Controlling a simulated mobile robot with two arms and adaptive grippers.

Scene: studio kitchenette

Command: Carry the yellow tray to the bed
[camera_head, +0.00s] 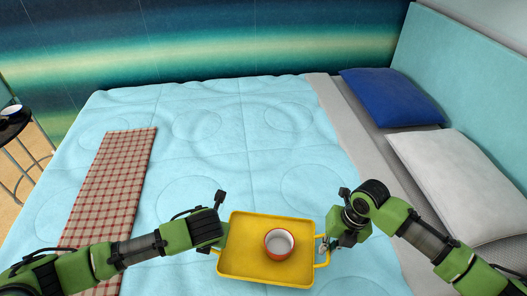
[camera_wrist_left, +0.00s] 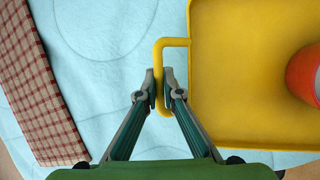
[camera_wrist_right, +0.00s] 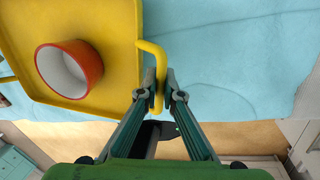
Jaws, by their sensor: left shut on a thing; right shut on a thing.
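The yellow tray (camera_head: 240,265) is over the near part of the bed (camera_head: 185,205), with light blue bedding under it. I cannot tell whether it touches the bedding. A red bowl, white inside (camera_head: 279,243), sits on the tray. My left gripper (camera_wrist_left: 159,92) is shut on the tray's left handle (camera_wrist_left: 158,58). My right gripper (camera_wrist_right: 160,92) is shut on the tray's right handle (camera_wrist_right: 158,58). The right gripper also shows at the tray's right side in the head view (camera_head: 325,243). The left fingertips are hidden there behind my left arm.
A red checked blanket (camera_head: 112,185) lies on the bed to the left. A blue pillow (camera_head: 390,97) and a white pillow (camera_head: 455,170) lie by the headboard (camera_head: 470,75) at the right. The middle of the bed is clear. A small dark round table (camera_head: 14,125) stands at the far left.

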